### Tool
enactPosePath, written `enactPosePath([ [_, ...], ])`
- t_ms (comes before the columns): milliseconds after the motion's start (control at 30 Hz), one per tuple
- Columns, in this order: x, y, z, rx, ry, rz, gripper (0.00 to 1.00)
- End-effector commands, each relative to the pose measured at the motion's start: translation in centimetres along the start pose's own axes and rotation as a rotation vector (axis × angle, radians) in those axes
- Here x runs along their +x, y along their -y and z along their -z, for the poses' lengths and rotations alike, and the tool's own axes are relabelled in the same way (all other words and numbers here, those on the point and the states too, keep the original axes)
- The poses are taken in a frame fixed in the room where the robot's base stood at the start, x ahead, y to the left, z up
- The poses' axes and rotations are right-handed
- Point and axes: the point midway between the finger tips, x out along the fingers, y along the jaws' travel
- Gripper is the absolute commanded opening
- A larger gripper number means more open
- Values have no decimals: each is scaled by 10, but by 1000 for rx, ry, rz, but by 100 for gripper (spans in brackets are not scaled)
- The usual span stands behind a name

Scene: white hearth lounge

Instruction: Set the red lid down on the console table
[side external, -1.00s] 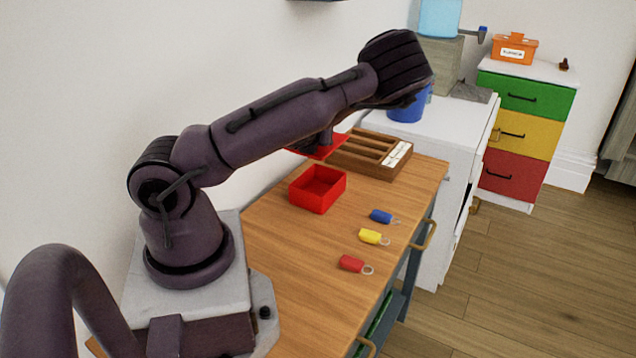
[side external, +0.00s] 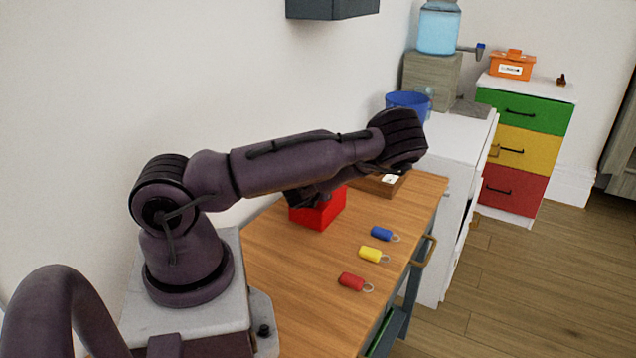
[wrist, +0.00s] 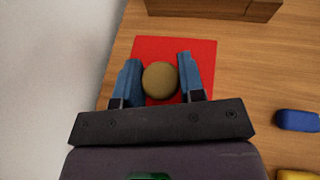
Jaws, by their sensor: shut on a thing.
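The red lid (wrist: 205,60) is a flat square with a round brass-coloured knob (wrist: 160,80), seen from above in the wrist view. My gripper (wrist: 160,72) is shut on the knob, with a blue finger on each side. In the side view my gripper (side external: 308,196) is low, overlapping the upper part of the red box (side external: 322,212) on the console table (side external: 300,260). My arm hides most or all of the lid there. I cannot tell whether the lid touches the box or hangs above it.
Blue (side external: 382,234), yellow (side external: 372,254) and red (side external: 351,281) key tags lie near the table's right edge. A wooden tray (side external: 378,186) stands at the back. A white wall runs along the left. The near table top is clear.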

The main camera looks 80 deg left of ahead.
Motion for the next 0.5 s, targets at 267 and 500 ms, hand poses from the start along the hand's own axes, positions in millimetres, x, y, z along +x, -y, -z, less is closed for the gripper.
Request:
enactPosePath([
  [267, 1, 0, 2, 0, 0, 1, 13],
  [500, 2, 0, 4, 0, 0, 0, 62],
])
